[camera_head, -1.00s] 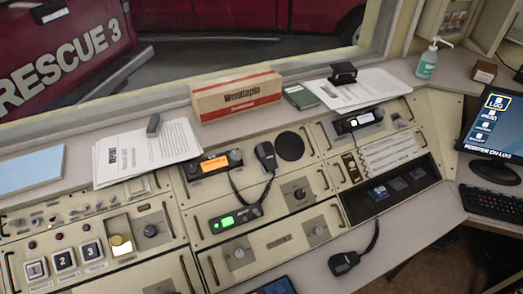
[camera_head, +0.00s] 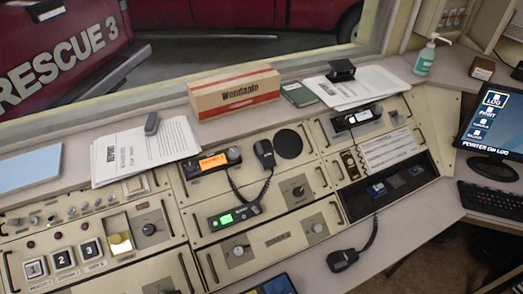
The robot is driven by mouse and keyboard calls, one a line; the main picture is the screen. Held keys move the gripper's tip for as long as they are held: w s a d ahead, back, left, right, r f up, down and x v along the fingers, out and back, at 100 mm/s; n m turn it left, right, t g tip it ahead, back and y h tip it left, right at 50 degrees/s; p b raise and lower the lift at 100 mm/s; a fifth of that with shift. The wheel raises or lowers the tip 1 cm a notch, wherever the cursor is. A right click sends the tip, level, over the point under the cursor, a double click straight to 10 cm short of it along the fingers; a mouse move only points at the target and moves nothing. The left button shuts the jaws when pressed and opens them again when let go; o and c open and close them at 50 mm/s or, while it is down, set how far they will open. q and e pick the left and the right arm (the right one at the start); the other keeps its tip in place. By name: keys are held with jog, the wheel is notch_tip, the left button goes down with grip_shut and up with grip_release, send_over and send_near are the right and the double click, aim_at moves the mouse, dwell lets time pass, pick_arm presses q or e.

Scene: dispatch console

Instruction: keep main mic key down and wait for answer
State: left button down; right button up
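Neither of my grippers shows in the head view. A black hand microphone (camera_head: 264,153) with a coiled cord sits on the console face, beside a round speaker. A second black hand microphone (camera_head: 343,260) lies on the desk edge at the lower right, its cord running up to the console. I cannot tell which of them is the main mic, and their keys are too small to make out. An orange-lit radio (camera_head: 213,163) and a green-lit radio (camera_head: 233,216) sit near the first microphone. A third radio (camera_head: 357,117) has a white display.
Papers (camera_head: 140,153), a cardboard box (camera_head: 234,93) and a sanitizer bottle (camera_head: 426,58) stand on the upper ledge. Numbered keys (camera_head: 63,258) are at the lower left. A monitor (camera_head: 492,120) and keyboard (camera_head: 491,200) are at the right.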

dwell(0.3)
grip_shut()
